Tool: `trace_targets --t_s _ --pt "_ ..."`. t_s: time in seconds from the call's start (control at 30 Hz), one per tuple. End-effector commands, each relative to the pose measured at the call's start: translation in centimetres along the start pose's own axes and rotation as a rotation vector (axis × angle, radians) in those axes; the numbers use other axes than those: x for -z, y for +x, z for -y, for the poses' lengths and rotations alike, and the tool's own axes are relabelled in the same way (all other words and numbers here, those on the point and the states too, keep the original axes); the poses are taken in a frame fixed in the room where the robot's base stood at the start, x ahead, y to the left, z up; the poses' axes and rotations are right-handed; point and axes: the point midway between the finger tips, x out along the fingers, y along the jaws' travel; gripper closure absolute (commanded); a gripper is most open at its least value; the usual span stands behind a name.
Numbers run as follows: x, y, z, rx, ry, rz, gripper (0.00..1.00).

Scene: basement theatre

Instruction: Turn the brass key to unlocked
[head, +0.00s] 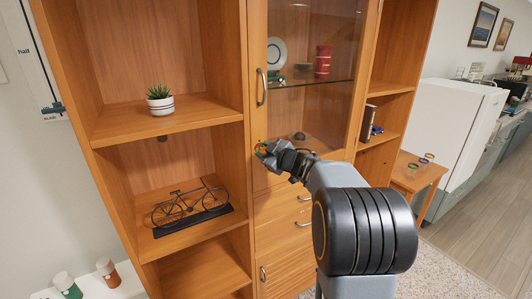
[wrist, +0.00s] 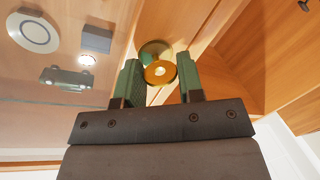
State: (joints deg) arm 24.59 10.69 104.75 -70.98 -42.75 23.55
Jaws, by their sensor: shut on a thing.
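The brass key (wrist: 160,73) shows in the wrist view as a round gold bow with a pale centre. It stands in front of a round brass plate (wrist: 151,48) on the cabinet's wooden door frame. My gripper (wrist: 161,82) has its two green fingers on either side of the key, shut on it. In the head view my gripper (head: 264,151) is at the left edge of the glass door (head: 310,60), below its handle (head: 261,87). There the fingers mostly hide the key. I cannot tell how far the key is turned.
Left shelves hold a potted plant (head: 160,99) and a bicycle model (head: 190,207). Behind the glass are a plate (head: 276,53) and a red container (head: 322,61). Drawers with handles (head: 304,198) lie below. A small table (head: 412,176) with rings stands to the right.

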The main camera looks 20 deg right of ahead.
Motion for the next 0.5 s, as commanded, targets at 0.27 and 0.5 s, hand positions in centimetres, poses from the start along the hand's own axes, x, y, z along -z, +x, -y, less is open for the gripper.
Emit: trace_targets --t_s 0.27,0.5 --pt "0.04 0.00 0.05 -0.001 -0.257 0.050 0.89" --pt "0.04 0.01 0.12 0.000 -0.480 0.094 0.89"
